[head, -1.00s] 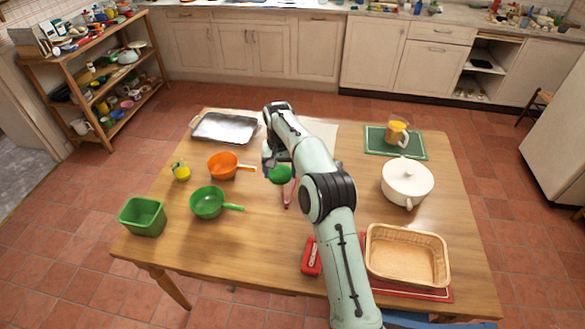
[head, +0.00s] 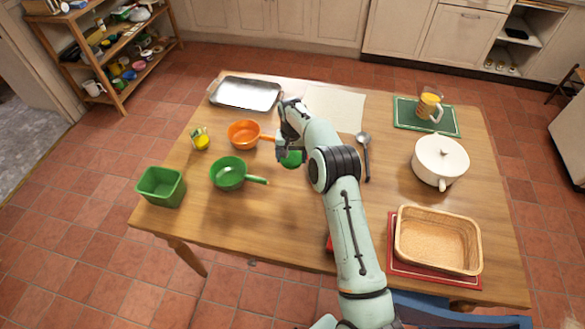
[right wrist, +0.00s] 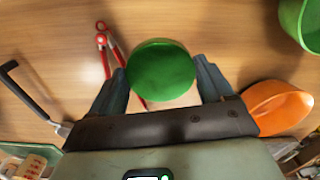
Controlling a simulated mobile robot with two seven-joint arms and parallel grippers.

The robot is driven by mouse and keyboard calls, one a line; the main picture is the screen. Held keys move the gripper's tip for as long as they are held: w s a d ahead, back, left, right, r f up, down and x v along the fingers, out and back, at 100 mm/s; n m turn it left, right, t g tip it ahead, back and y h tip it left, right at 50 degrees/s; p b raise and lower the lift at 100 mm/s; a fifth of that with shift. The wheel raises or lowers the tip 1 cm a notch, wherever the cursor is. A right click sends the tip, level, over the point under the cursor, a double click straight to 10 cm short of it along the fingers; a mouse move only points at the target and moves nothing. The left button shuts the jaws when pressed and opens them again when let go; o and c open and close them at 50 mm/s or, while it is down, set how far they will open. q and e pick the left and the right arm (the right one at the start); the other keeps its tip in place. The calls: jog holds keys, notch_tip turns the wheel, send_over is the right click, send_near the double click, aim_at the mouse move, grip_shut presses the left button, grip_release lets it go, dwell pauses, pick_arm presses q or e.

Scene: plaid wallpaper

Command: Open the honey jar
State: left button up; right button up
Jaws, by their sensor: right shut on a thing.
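A round green top (right wrist: 161,72), which looks like the lid of the honey jar, sits between the fingers of my right gripper (right wrist: 160,82) in the right wrist view. The fingers are shut on its two sides. In the head view the green piece (head: 292,159) shows under my right gripper (head: 284,152), near the middle of the table. The jar's body is hidden below the top and behind my arm, so I cannot tell whether the lid is loose. My left gripper is not in view.
An orange pan (head: 243,133), a green pan (head: 228,173) and a small yellow item (head: 201,141) lie left of the gripper. Red tongs (right wrist: 106,48) lie close beside the green top. A ladle (head: 366,155), white pot (head: 440,160) and basket (head: 437,240) stand right.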

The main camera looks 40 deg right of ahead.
aim_at(291, 172)
jog(key=shift+w+f, duration=0.1)
jog(key=shift+f, duration=3.1)
jog(key=shift+f, duration=0.1)
jog(key=o, duration=1.1)
jog(key=shift+c, duration=0.2)
notch_tip(291, 172, up, 12)
jog(key=shift+r+p, duration=0.15)
jog(key=shift+p, duration=0.2)
